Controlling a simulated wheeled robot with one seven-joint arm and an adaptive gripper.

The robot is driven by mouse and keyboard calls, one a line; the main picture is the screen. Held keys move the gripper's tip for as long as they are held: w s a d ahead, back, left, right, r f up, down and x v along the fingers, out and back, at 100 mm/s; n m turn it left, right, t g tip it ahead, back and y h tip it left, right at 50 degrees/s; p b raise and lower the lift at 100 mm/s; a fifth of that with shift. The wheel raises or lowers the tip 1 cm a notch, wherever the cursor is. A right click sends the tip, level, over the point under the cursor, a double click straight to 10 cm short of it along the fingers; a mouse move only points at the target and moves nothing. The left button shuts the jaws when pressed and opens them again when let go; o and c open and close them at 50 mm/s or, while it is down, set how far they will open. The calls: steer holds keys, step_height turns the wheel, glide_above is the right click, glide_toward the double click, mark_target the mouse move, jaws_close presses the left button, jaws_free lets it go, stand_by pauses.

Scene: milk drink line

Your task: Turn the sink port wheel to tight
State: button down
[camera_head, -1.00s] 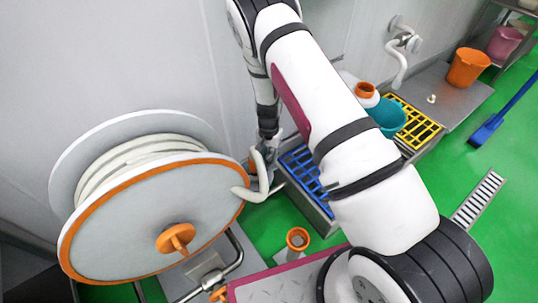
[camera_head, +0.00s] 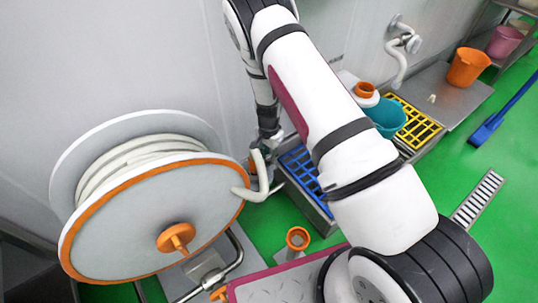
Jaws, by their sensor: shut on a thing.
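My gripper (camera_head: 264,150) is low by the wall, just right of the hose reel, at the end of my arm. It is shut on a small orange part, which I take to be the sink port wheel (camera_head: 252,163). Only a sliver of the orange shows. The white hose end (camera_head: 262,178) and the reel rim hide most of it and of my fingertips. I cannot tell how far the wheel is turned. The sink with a blue grate (camera_head: 303,172) lies right of my gripper.
The large hose reel (camera_head: 135,225) stands close on the left. A teal bucket (camera_head: 388,116) and a yellow grate (camera_head: 425,128) are behind my arm. A tap (camera_head: 405,38) is on the wall. An orange-topped pipe (camera_head: 298,238) stands on the green floor in front.

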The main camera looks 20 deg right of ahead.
mark_target(269, 157)
steer(key=c, duration=1.3)
jaws_free()
step_height(269, 157, up, 12)
steer(key=shift+s, duration=0.1)
